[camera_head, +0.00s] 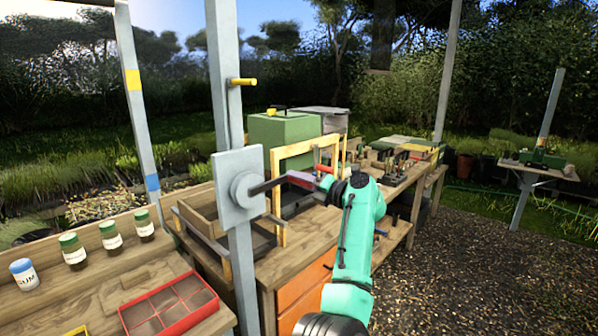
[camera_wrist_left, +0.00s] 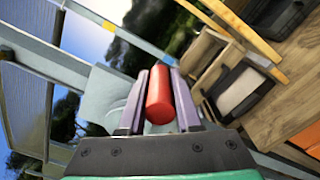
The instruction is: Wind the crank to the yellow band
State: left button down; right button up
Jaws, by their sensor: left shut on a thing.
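A round grey crank hub (camera_head: 246,190) sits on a square grey plate (camera_head: 228,208) fixed to an upright post. A dark crank arm (camera_head: 268,186) reaches right from the hub, close to level. My left gripper (camera_head: 301,180) is at its outer end, shut on the red handle (camera_wrist_left: 160,95), which lies between both fingers in the left wrist view. A yellow band (camera_head: 132,79) is painted high on the post further left, with a blue band (camera_head: 152,183) lower down. My right gripper is not in view.
A yellow peg (camera_head: 243,82) sticks out of the crank post above the plate. A wooden bench at left holds several jars and a red divided tray (camera_head: 168,303). A yellow wooden frame (camera_head: 306,148) stands behind the crank arm. Open gravel lies at right.

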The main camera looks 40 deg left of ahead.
pick_arm(q)
jog(key=shift+s+f+m, duration=0.2)
jog(key=shift+f+m, duration=1.6)
jog(key=shift+f, duration=0.25)
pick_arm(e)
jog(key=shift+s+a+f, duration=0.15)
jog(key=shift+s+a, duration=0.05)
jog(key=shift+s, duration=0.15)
pick_arm(q)
jog(key=c, duration=0.6)
grip_release()
jog(key=d+b, duration=0.5)
jog(key=d, duration=0.9)
jog(key=shift+w+d+b, duration=0.15)
jog(key=shift+d+b, duration=0.1)
jog(key=shift+b, duration=0.15)
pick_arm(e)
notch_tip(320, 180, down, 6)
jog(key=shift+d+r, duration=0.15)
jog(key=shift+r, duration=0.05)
